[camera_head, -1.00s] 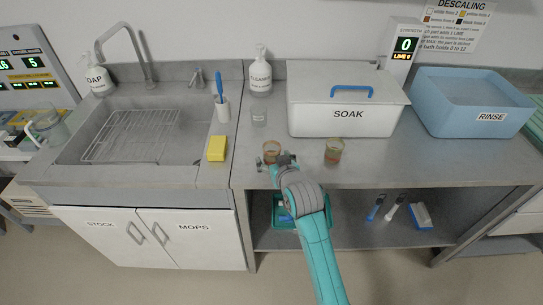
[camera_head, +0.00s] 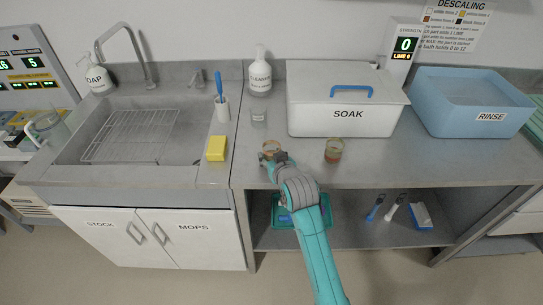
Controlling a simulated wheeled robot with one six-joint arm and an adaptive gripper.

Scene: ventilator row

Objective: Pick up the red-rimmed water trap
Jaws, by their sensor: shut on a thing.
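A small clear water trap with an orange-red rim (camera_head: 269,146) stands at the front of the steel counter, left of centre. My gripper (camera_head: 271,158) is at its near side, shut on it. My gripper hides the lower part of this trap, so I cannot tell whether its base touches the counter. A second trap (camera_head: 333,151), with a yellowish-brown rim and reddish-brown contents, stands upright to the right, apart from my gripper. A third clear trap or cup (camera_head: 258,115) stands further back, near the cleaner bottle.
A white SOAK box (camera_head: 341,117) with a blue-handled lid and a blue RINSE tub (camera_head: 465,118) stand behind and right. The counter between the two front traps is clear.

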